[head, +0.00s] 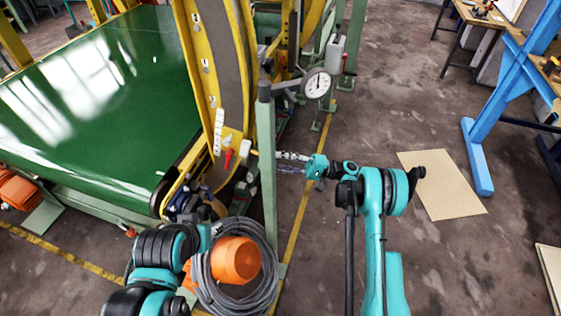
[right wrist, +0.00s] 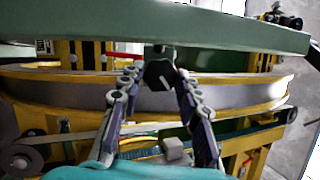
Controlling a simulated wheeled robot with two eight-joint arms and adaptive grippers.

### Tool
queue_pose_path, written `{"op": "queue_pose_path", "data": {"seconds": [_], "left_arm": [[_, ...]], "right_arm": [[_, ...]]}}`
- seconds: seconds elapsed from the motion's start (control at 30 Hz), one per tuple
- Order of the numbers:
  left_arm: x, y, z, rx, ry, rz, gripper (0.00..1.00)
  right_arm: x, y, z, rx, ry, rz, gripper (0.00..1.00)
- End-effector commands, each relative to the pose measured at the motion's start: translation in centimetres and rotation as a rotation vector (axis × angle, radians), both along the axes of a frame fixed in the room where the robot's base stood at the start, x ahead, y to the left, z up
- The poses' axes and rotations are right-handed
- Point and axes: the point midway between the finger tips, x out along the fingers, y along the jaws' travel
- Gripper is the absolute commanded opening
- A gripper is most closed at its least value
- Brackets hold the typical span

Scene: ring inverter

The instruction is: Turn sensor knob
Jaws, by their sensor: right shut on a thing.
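The sensor knob (right wrist: 160,72), a small dark faceted piece, hangs below a pale green bar in the right wrist view. My right gripper (right wrist: 158,76) has its two fingertips on either side of it, shut on it. In the head view my right gripper (head: 281,162) reaches left to the green post (head: 267,185), level with its upper middle. The knob cannot be made out in the head view.
The yellow ring frame (head: 215,70) and green conveyor belt (head: 100,90) stand to the left. A coil of grey cable (head: 268,270) is at the lower middle. The floor to the right is mostly clear, with a beige sheet (head: 440,190).

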Motion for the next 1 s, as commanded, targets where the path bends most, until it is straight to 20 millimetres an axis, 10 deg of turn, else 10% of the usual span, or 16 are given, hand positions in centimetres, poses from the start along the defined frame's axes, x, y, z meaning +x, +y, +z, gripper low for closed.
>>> {"op": "queue_pose_path", "data": {"seconds": [0.17,0.2,0.6,1.0], "left_arm": [[0.0,0.0,0.0,0.0,0.0,0.0,0.4],[0.0,0.0,0.0,0.0,0.0,0.0,0.4],[0.0,0.0,0.0,0.0,0.0,0.0,0.4],[0.0,0.0,0.0,0.0,0.0,0.0,0.4]], "right_arm": [[0.0,0.0,-0.1,-0.002,-0.001,0.0,0.04],[0.0,0.0,-0.1,-0.003,-0.001,0.0,0.42],[0.1,-0.7,-0.3,-0.001,-0.001,-0.002,0.42],[0.4,-8.5,-2.6,-0.001,-0.001,-0.003,0.42]]}}
